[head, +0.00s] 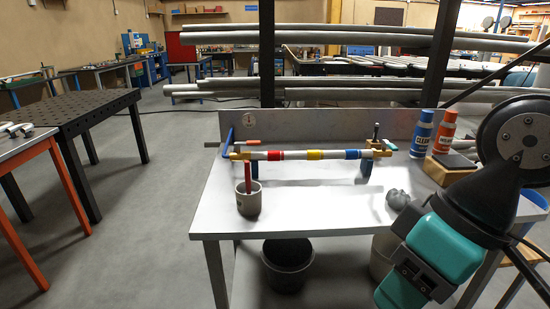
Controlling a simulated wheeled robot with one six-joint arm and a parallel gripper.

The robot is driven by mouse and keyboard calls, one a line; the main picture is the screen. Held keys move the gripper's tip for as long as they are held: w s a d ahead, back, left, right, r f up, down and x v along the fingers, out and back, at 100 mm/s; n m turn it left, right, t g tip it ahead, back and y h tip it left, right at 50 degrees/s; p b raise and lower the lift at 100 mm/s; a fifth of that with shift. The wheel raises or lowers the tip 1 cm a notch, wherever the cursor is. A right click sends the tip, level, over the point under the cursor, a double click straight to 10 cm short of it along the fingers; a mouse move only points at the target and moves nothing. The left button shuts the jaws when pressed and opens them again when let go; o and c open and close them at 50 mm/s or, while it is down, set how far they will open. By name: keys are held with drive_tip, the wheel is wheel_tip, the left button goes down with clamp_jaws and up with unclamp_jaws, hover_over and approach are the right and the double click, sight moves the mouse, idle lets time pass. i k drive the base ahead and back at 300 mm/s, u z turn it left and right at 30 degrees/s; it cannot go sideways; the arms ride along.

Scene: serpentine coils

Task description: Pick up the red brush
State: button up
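A red upright handle (247,174), which looks like the red brush, stands in a small grey cup (249,202) near the front left of the light grey worktable (310,215). Its lower end is hidden inside the cup, and I cannot make out bristles. My arm, teal and black, fills the right side of the head view, well to the right of the cup.
A long rod with red, yellow and blue bands (313,155) lies on supports behind the cup. A blue bottle (422,134) and an orange bottle (446,132) stand at the back right. A crumpled grey lump (398,199) lies front right. Table space between is clear.

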sight(249, 182)
drive_tip(key=u, duration=1.65)
drive_tip(key=i, duration=1.05)
drive_tip(key=z, duration=2.7)
